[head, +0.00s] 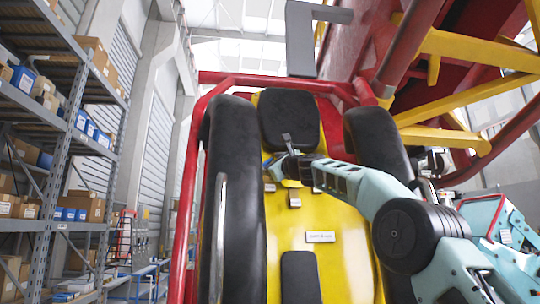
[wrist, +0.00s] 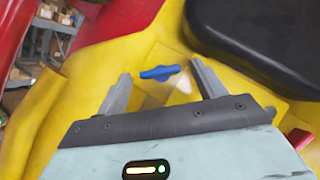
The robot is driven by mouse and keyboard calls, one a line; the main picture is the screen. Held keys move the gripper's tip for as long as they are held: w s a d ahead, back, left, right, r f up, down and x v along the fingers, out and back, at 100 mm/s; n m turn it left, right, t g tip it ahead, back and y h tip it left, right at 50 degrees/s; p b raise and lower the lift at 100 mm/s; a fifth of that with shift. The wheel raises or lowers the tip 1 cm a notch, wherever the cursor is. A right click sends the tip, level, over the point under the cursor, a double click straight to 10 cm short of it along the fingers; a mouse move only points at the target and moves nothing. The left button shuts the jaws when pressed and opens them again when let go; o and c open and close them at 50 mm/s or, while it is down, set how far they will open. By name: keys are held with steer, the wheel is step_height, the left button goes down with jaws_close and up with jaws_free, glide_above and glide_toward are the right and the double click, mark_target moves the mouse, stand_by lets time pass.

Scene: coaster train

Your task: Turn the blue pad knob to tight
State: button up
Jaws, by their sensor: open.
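The blue pad knob (wrist: 158,72) is a small bar-shaped handle on the yellow seat shell, lying nearly level across the wrist view. My gripper (wrist: 161,69) is open, with one grey finger on each side of the knob and gaps between fingers and knob. I cannot tell how far the fingertips are from the knob in depth. In the head view my gripper (head: 275,166) is at the upper part of the yellow seat back (head: 340,262), below the black headrest (head: 287,115). The knob cannot be made out there. No tight mark is readable.
Black padded restraints (head: 232,190) flank the seat inside a red frame (head: 189,170). A black pad (wrist: 260,40) is close on the right in the wrist view. Small label plates (head: 320,237) sit on the seat back. Shelving (head: 60,150) stands at the left.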

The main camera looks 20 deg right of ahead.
steer(key=shift+w+a+r, duration=0.1)
steer(key=shift+w, duration=0.3)
steer(key=c, duration=1)
